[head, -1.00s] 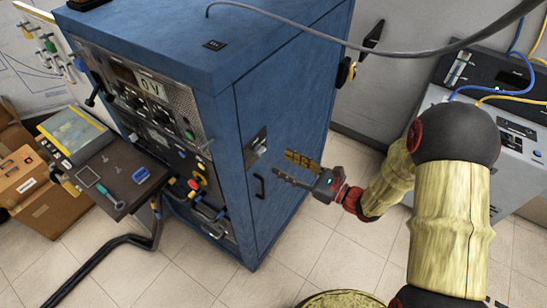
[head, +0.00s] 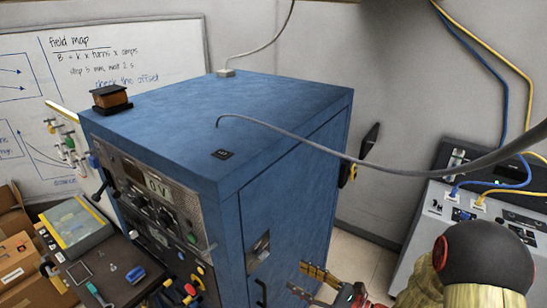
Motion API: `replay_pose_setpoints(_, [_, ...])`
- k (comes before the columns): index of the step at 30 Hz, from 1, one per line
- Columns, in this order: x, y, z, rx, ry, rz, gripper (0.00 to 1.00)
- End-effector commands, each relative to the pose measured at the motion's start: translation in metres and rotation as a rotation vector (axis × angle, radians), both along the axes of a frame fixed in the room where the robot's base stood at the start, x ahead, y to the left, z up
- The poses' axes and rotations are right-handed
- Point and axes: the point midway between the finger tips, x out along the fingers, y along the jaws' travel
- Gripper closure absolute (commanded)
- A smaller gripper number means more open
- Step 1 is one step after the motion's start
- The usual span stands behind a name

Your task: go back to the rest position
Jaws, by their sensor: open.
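My gripper (head: 311,282) is low in the head view, right of the blue cabinet (head: 290,200). Its two fingers are spread apart, with nothing between them. It points left toward the cabinet's side panel; I cannot tell how wide the gap to the panel is. A dark latch plate (head: 258,250) and a dark handle (head: 261,292) are on that panel.
A grey cable (head: 330,152) arches over the cabinet top. A small coil block (head: 111,97) sits on the cabinet's back left corner. A dark shelf (head: 120,260) with small items juts out at the left, near cardboard boxes (head: 15,262). Grey equipment (head: 440,205) stands at right. Floor shows between.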

Motion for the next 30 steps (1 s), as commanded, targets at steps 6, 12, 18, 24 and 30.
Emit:
replay_pose_setpoints(6, [-0.064, 0.032, -0.040, -0.171, 0.051, 0.243, 0.52])
replay_pose_setpoints(12, [-0.146, 0.038, -0.044, -0.512, -0.068, 0.636, 0.52])
replay_pose_setpoints(18, [-0.201, -0.002, -0.039, -0.954, -0.292, 1.008, 0.52])
replay_pose_setpoints(24, [-0.211, -0.065, -0.005, -1.466, -0.573, 1.292, 0.52])
replay_pose_setpoints(30, [-0.204, -0.098, 0.059, -1.903, -0.812, 1.390, 0.52])
